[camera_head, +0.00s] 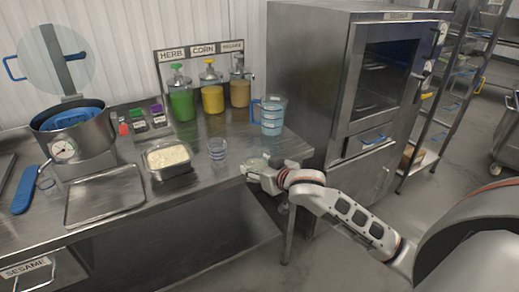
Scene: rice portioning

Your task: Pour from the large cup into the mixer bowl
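A clear measuring jug with a blue handle and blue markings (272,117), which looks like the large cup, stands upright at the right end of the steel counter. A smaller clear cup (218,149) stands upright to its left, nearer the front edge. A large metal bowl (78,138), which looks like the mixer bowl, is at the left with a blue object inside and a dial on its front. My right gripper (254,168) is by the counter's front right edge, in front of the jug and apart from it. Whether its fingers are open is unclear. My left gripper is out of view.
A metal pan of rice-like grains (167,160) and an empty flat tray (105,194) lie on the counter (206,184). Several pump bottles (212,98) and small jars stand behind. A tall steel oven (312,70) borders the counter's right end.

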